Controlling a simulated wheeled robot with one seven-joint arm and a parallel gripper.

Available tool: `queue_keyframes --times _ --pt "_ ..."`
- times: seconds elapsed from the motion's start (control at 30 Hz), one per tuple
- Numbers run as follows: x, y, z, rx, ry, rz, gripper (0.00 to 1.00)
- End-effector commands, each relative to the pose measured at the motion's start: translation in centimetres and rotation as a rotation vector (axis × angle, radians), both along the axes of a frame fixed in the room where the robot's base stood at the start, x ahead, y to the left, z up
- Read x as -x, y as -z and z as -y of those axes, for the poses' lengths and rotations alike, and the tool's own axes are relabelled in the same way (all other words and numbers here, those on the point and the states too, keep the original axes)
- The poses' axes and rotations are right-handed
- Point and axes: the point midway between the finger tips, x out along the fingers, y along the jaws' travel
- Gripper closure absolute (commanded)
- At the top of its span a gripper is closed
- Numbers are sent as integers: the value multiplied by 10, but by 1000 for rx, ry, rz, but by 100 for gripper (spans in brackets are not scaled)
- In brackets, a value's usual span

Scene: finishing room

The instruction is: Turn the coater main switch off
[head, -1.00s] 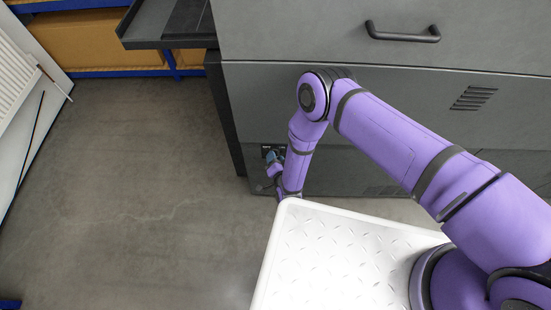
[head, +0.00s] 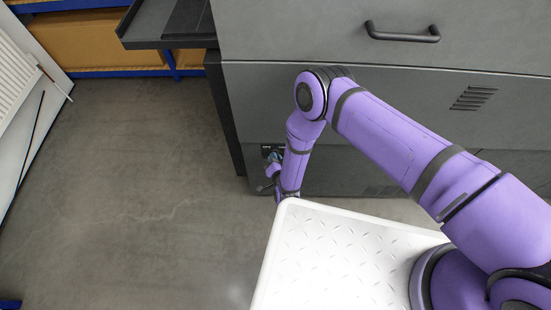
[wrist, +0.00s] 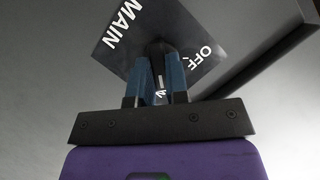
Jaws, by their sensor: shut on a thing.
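The coater's main switch is a black knob (wrist: 160,47) on a dark label plate (wrist: 120,30) with white words MAIN and OFF, seen in the wrist view. My gripper (wrist: 158,62) has its two blue fingers shut on the knob. The plate shows tilted in the wrist view. A small white mark shows between the fingers; other lettering is hidden by the fingers, so I cannot tell the knob's setting. In the head view my gripper (head: 274,160) is small and low at the coater's front, partly hiding the plate (head: 266,149).
The grey coater (head: 300,130) fills the back, with a black handle (head: 402,33) and vents. A dark shelf (head: 165,25) juts out at its left. A blue rack with boxes (head: 95,40) stands behind. White panels lean at far left. The floor (head: 130,200) at left is clear.

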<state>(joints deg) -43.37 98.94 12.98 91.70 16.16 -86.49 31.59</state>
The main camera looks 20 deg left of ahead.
Motion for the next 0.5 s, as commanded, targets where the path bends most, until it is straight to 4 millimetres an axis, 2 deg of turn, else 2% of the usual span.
queue_keyframes --times 0.5 --pt "1 -2 -4 441 -2 105 100"
